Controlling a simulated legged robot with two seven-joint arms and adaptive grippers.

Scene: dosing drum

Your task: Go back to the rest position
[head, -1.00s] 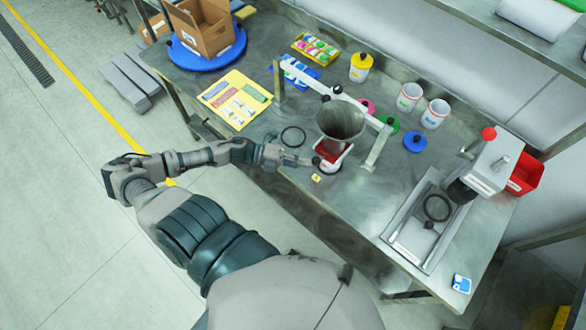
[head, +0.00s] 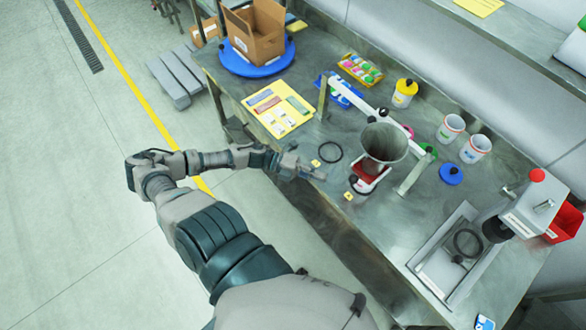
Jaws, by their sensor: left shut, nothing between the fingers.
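My left gripper (head: 318,175) is shut and empty, low over the front edge of the steel table (head: 400,235). It points right, toward the grey funnel (head: 385,143) with the red drum part (head: 366,183) below it, and is clear of both. A small yellow piece (head: 316,163) lies just behind its fingertips, and another yellow piece (head: 349,196) lies to the right, near the drum. My left arm reaches in from the lower middle, bent at the elbow. My right gripper is not in view.
A black ring (head: 331,152) lies behind the gripper. A white arm frame (head: 352,97) stands around the funnel. A yellow sheet (head: 279,112), a cardboard box (head: 256,35) on a blue disc and white cups (head: 475,149) are farther back.

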